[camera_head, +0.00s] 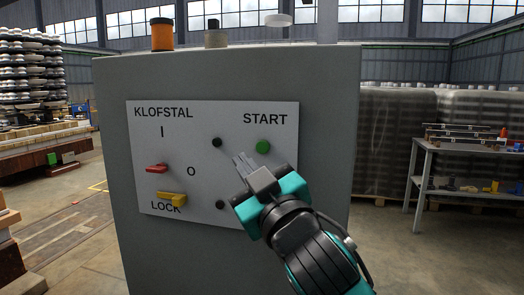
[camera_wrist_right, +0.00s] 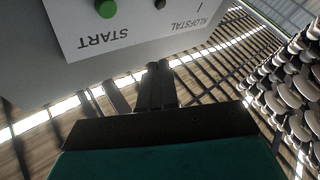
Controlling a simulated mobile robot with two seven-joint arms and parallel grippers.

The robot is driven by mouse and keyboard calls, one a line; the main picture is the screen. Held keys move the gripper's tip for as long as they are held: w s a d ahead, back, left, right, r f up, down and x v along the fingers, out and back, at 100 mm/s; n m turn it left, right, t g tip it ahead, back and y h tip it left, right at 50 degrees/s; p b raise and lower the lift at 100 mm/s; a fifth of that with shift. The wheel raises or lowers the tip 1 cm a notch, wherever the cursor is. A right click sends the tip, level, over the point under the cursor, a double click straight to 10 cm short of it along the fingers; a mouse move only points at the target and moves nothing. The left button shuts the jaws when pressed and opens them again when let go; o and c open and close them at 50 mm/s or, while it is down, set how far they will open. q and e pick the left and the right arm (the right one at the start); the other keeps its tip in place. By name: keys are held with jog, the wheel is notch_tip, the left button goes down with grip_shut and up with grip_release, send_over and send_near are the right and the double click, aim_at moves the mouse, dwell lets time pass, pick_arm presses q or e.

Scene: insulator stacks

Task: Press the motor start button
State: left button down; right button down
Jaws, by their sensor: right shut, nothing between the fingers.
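The green start button (camera_head: 263,146) sits under the word START on the white panel (camera_head: 185,120) of a grey cabinet. It also shows at the top of the right wrist view (camera_wrist_right: 106,8). My right gripper (camera_head: 241,160) is shut and empty in front of the panel, with its fingertips a little left of and below the button in the head view. In the right wrist view its closed fingers (camera_wrist_right: 157,75) appear apart from the button. My left gripper is not in view.
The panel also holds a red lever (camera_head: 157,168), a yellow lever (camera_head: 172,198) and black knobs (camera_head: 217,142). An orange lamp (camera_head: 162,36) stands on the grey cabinet (camera_head: 330,120). Insulator stacks (camera_head: 28,75) stand at left and a workbench (camera_head: 470,150) at right.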

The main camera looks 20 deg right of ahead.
aim_at(263, 147)
jog(key=shift+w, duration=0.1)
jog(key=w+d, duration=0.1)
jog(key=w, duration=0.1)
jog(key=w+d, duration=0.4)
jog(key=w, duration=0.1)
dwell(0.4)
dwell(1.6)
jog(key=shift+w, duration=0.15)
jog(key=shift+w+d, duration=0.2)
jog(key=shift+w, duration=0.05)
